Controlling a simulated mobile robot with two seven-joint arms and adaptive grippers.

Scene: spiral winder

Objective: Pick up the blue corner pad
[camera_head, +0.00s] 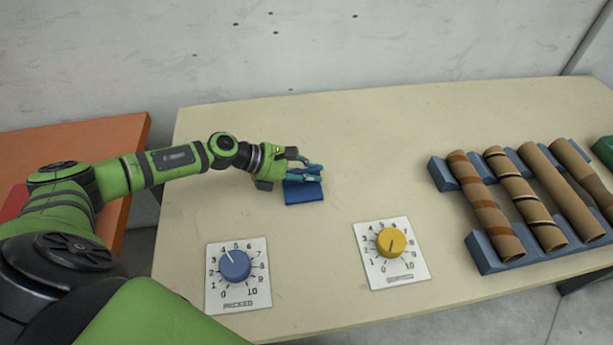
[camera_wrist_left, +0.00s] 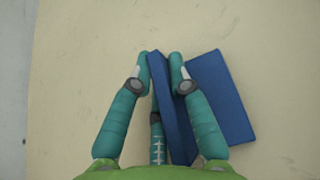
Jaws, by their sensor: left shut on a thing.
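The blue corner pad (camera_head: 304,191) is on the beige table, left of the middle in the head view. In the left wrist view the blue corner pad (camera_wrist_left: 221,98) has one flat flange to the right and one raised flange between the fingers. My left gripper (camera_head: 306,172) is at the pad's far side, shut on it. In the wrist view its fingertips (camera_wrist_left: 164,70) press on both sides of the raised flange. I cannot tell whether the pad touches the table. My right gripper is not in view.
A blue dial (camera_head: 235,265) and a yellow dial (camera_head: 391,241) on white plates lie near the table's front. Cardboard tubes (camera_head: 485,207) rest on a blue rack (camera_head: 480,251) at the right. The table (camera_head: 380,150) is clear between pad and rack. An orange surface (camera_head: 100,137) is left.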

